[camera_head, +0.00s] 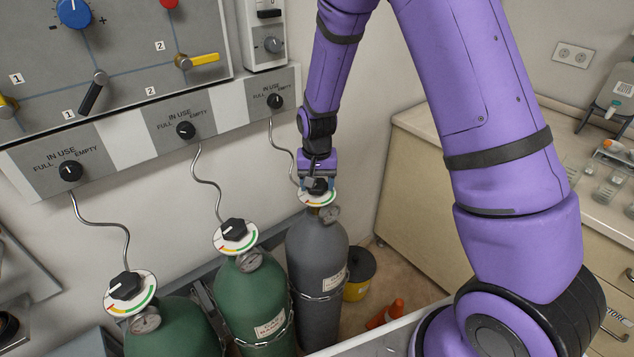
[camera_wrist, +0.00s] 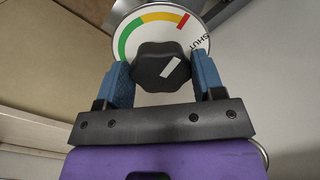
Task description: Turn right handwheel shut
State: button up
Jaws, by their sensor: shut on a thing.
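The right handwheel (camera_head: 318,187) is a black knob on top of the grey gas cylinder (camera_head: 316,262). In the wrist view the knob (camera_wrist: 163,66) sits between the two blue fingers of my gripper (camera_wrist: 163,82), which is shut on it. A white dial (camera_wrist: 131,27) with green, yellow and red bands lies behind the knob. The white pointer mark on the knob points up and right, toward the area between the red band and the word SHUT. In the head view my gripper (camera_head: 318,184) comes down on the knob from above and hides part of it.
Two green cylinders (camera_head: 255,300) with black handwheels (camera_head: 233,229) and (camera_head: 125,285) on dials stand to the left. A wall panel (camera_head: 110,60) with knobs is behind. A counter (camera_head: 470,160) is at the right.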

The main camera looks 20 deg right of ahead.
aim_at(317, 184)
jog(key=o, duration=0.9)
notch_tip(317, 184, up, 11)
jog(key=shift+f, duration=0.1)
dwell(0.5)
jog(key=s+d+r+n+t, duration=0.1)
jog(key=s+d+r, duration=0.1)
jog(key=s+r, duration=0.5)
jog(key=s+d+r+n+t, duration=0.15)
jog(key=s+r, duration=0.25)
jog(key=r, duration=0.5)
jog(key=s+d+r+t, duration=0.1)
jog(key=s+r, duration=0.1)
jog(key=s, duration=0.4)
jog(key=s+d+r+n, duration=0.1)
jog(key=s+r, duration=0.1)
jog(key=s, duration=0.4)
jog(key=s+d+r+t, duration=0.1)
jog(key=s+r, duration=0.2)
jog(key=s, duration=0.3)
jog(key=shift+d+t, duration=0.3)
jog(key=shift+t, duration=0.05)
